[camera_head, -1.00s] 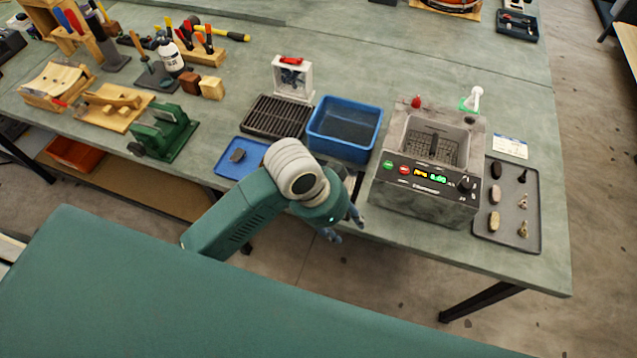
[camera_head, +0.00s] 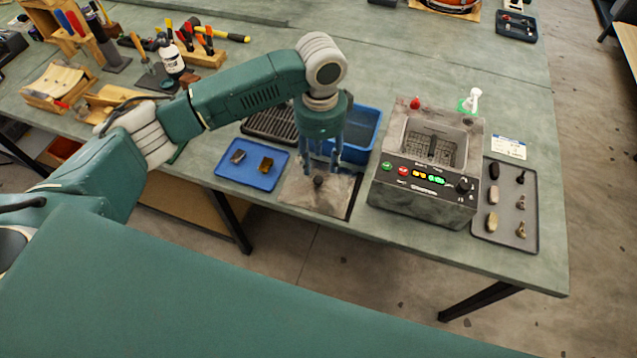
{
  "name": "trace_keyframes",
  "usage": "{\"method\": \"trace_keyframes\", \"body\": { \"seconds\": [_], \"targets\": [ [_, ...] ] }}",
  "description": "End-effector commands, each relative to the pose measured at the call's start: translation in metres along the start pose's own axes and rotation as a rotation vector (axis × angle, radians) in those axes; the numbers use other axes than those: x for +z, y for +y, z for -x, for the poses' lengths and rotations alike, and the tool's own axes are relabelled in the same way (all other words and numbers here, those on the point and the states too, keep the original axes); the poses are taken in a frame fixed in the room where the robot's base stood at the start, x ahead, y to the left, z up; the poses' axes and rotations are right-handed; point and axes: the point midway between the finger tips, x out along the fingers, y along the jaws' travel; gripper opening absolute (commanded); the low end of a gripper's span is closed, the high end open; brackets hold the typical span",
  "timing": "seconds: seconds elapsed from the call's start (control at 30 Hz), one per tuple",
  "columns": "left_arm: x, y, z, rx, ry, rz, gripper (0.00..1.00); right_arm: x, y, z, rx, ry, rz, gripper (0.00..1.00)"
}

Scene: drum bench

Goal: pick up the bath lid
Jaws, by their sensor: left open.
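The bath lid (camera_head: 334,196) is a flat grey square plate with a dark knob (camera_head: 318,182) in its middle. It lies on the bench near the front edge, left of the ultrasonic bath (camera_head: 425,185). The bath is open on top, with a mesh basket inside. My left gripper (camera_head: 321,170) points down over the lid, its blue-grey fingers apart on either side just above the knob. It holds nothing that I can see. The gripper hides the lid's back part. My right gripper is not in view.
A blue bin (camera_head: 363,130) stands behind the lid. A blue tray (camera_head: 233,175) with two small pieces lies left of it. A black rack (camera_head: 257,128) is partly behind my arm. A grey tray (camera_head: 507,238) with small parts lies right of the bath.

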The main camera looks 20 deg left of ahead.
Motion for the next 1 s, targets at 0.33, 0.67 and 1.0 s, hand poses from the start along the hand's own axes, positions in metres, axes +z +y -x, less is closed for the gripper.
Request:
{"method": "trace_keyframes", "body": {
  "seconds": [0.33, 0.67, 1.0],
  "targets": [
    [0.003, 0.003, -0.032, 0.002, -0.003, -0.001, 0.42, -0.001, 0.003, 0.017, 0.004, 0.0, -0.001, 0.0],
    [0.004, 0.004, -0.068, -0.002, 0.001, -0.003, 0.42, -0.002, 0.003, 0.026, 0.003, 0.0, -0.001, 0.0],
    [0.003, 0.003, -0.068, -0.003, 0.001, -0.003, 0.1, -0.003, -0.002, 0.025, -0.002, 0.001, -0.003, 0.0]
  ]
}}
